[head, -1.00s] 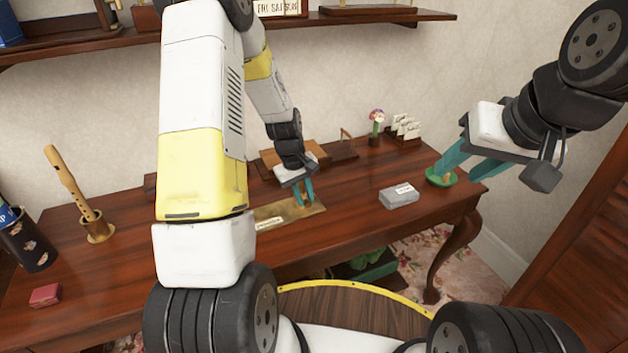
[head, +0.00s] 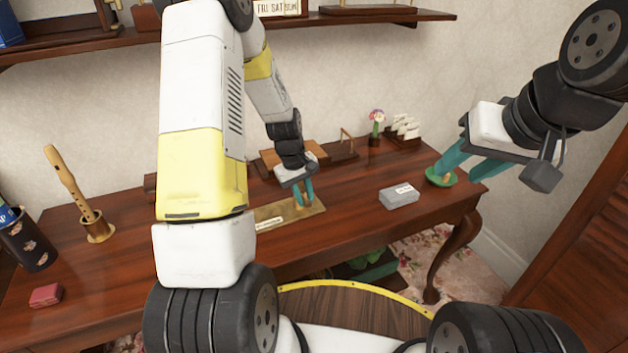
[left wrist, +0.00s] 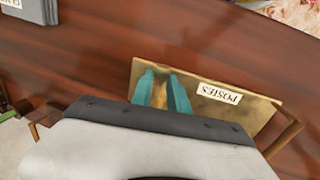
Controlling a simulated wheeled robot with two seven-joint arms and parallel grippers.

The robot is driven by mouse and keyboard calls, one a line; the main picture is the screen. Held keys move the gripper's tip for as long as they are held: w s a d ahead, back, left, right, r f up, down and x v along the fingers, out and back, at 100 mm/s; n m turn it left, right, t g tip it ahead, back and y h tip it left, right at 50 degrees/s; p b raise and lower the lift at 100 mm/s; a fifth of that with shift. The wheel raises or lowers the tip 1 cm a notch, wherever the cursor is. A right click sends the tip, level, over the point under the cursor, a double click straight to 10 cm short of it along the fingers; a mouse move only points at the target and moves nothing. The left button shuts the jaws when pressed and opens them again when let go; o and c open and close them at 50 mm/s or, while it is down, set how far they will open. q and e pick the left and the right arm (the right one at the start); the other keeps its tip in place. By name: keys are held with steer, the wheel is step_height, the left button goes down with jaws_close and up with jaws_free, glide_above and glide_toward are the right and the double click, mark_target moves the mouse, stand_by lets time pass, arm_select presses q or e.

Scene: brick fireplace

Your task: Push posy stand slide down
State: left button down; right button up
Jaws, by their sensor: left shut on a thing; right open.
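A flat brass plate (head: 270,214) lies on the wooden table in front of my left gripper (head: 303,203). Its white label reads POSIES in the left wrist view (left wrist: 219,93). My left gripper points down at the plate's right part, its teal fingers shut on a small part of the slide there. That part is mostly hidden by the fingers; only brass colour shows between them in the left wrist view (left wrist: 160,96). A small flower (head: 377,116) stands in a wooden holder (head: 375,141) at the table's back. My right gripper (head: 445,173) is open, apart from the plate.
A grey labelled box (head: 399,196) lies right of the plate. A green dish (head: 441,177) is at the right gripper's fingers. A recorder in a holder (head: 98,228), a dark cup (head: 31,243) and a red box (head: 46,295) stand at left. A shelf (head: 330,18) hangs above.

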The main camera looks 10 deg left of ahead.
arm_select(q)
step_height(320, 180, down, 3)
steer(key=shift+f, duration=0.15)
steer(key=c, duration=1.3)
jaws_free()
steer(key=shift+o, duration=0.2)
step_height(320, 180, up, 8)
steer(key=a, duration=0.1)
steer(key=shift+s+f, duration=0.15)
steer(key=shift+s, duration=0.3)
steer(key=shift+a, duration=0.1)
steer(key=s+d+r+m+t, duration=0.15)
steer(key=s+r, duration=0.25)
steer(key=r, duration=0.5)
steer(key=s+d+r+m+t, duration=0.15)
steer(key=s+r, duration=0.25)
steer(key=r, duration=0.5)
steer(key=s+r+m+t, duration=0.1)
steer(key=s+r+m, duration=0.4)
steer(key=s, duration=0.9)
step_height(320, 180, up, 3)
steer(key=shift+s+d+f+t, duration=0.1)
steer(key=shift+s+d+t, duration=0.1)
steer(key=shift+s+t, duration=0.15)
